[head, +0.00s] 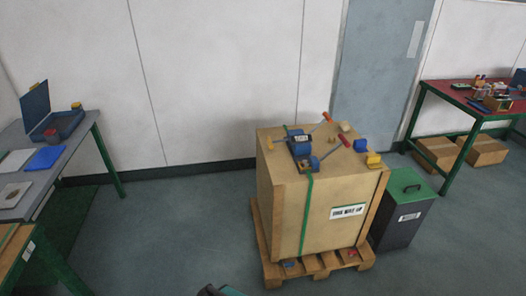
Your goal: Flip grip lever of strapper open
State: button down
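The strapper (302,147) is a blue tool with a pale label, on top of a large brown box (285,215). Two grey levers reach from it to the right: one ends in an orange grip (327,117), the other in a red grip (343,140). Both are raised at a slant; I cannot tell which is the grip lever. A green strap (307,215) runs from the strapper down the box's front. I do not make out my gripper; only a small dark and teal part shows at the bottom edge.
The box stands on a wooden pallet (318,265). Small blue and yellow blocks (373,160) lie on its top right. A dark bin with a green lid (404,186) stands close right. Tables stand far left and right. The floor left of the pallet is clear.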

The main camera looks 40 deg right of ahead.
aim_at(271, 143)
jog(key=z, duration=0.05)
jog(key=i, duration=0.95)
jog(key=z, duration=0.25)
